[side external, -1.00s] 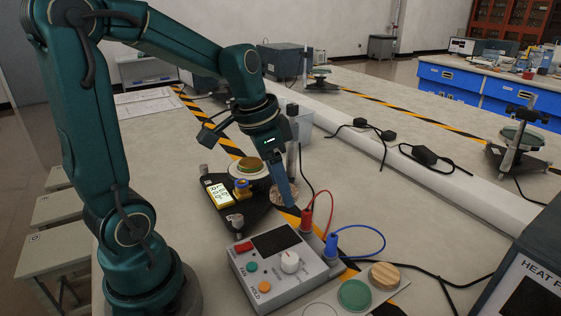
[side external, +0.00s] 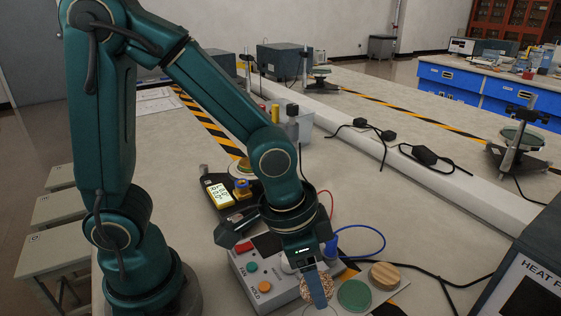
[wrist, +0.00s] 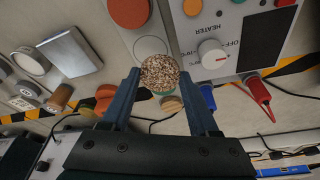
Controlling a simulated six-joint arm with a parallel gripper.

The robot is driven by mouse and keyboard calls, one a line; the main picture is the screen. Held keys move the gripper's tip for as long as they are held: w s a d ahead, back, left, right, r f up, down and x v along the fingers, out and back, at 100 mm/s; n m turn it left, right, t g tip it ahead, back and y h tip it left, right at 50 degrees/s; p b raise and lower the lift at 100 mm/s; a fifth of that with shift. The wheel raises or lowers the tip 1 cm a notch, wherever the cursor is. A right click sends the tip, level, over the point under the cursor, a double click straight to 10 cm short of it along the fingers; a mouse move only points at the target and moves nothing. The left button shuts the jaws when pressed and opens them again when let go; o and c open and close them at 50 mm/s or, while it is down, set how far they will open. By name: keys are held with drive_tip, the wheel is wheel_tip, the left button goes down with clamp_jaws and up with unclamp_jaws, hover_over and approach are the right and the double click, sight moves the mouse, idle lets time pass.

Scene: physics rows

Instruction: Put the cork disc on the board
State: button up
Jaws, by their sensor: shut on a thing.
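The speckled cork disc (side external: 307,291) is held by my gripper (side external: 318,287), with a blue finger crossing in front of it in the side view. In the wrist view the disc (wrist: 160,73) sits between the two blue fingers, which are shut on it. The board (side external: 380,297) is the pale panel at lower right, carrying a green disc (side external: 354,295) and a wooden disc (side external: 384,275). The wrist view shows an empty outlined circle (wrist: 150,48) on the board, beside a red-orange disc (wrist: 128,12). My gripper is over the board's near-left part; the disc's exact height is unclear.
A control box (side external: 265,275) with a knob and coloured buttons stands just left of the gripper. Red and blue plugs (wrist: 256,87) with cables rise from it. A heat unit (side external: 525,285) is at far right. A black stand with a yellow display (side external: 219,194) is behind.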

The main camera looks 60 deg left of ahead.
drive_tip(key=shift+d+f, duration=0.65)
drive_tip(key=shift+d, duration=0.3)
drive_tip(key=shift+f, duration=1.9)
drive_tip(key=shift+f, duration=0.15)
drive_tip(key=o, duration=1.1)
drive_tip(key=shift+o, duration=0.2)
